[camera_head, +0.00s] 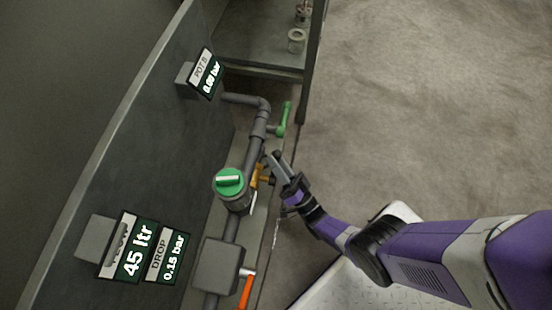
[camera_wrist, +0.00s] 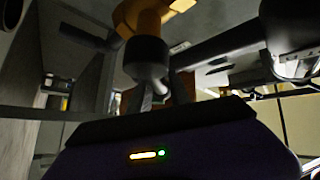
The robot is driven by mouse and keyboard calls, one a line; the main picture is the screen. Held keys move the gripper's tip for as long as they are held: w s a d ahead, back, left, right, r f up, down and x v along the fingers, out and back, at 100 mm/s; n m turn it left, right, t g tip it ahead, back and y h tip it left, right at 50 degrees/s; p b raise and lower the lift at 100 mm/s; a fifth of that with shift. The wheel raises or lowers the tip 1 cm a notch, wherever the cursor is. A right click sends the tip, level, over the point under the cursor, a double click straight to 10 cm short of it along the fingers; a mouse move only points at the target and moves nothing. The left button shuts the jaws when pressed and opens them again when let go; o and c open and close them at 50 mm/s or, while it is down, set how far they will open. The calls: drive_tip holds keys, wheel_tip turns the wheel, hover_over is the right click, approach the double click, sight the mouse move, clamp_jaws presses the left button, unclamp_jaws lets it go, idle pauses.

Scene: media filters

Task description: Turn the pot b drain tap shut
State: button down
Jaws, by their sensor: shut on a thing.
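A small yellow-orange tap (camera_head: 255,182) sits low on the grey pipework, just right of a green-topped round fitting (camera_head: 229,181). I take it for the pot b drain tap; no label on it is readable. My gripper (camera_head: 268,170) reaches in from the lower right and is shut at this tap, its fingers partly covering it. In the wrist view the yellow-orange part (camera_wrist: 150,14) is close above the fingers (camera_wrist: 158,98), with a dark round piece below it. The exact grip is dark and partly hidden.
A green lever (camera_head: 284,118) is on the pipe above. An orange lever (camera_head: 246,291) is below, beside a grey box (camera_head: 217,265). The POT B display (camera_head: 207,73) reads about 0.00 bar. A grey panel (camera_head: 120,130) bounds the left; open floor (camera_head: 430,90) lies right.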

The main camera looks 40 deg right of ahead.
drive_tip(key=shift+a, duration=0.1)
drive_tip(key=c, duration=1.2)
unclamp_jaws()
wheel_tip(320, 180, up, 20)
drive_tip(key=p, duration=1.5)
drive_tip(key=shift+p, duration=0.3)
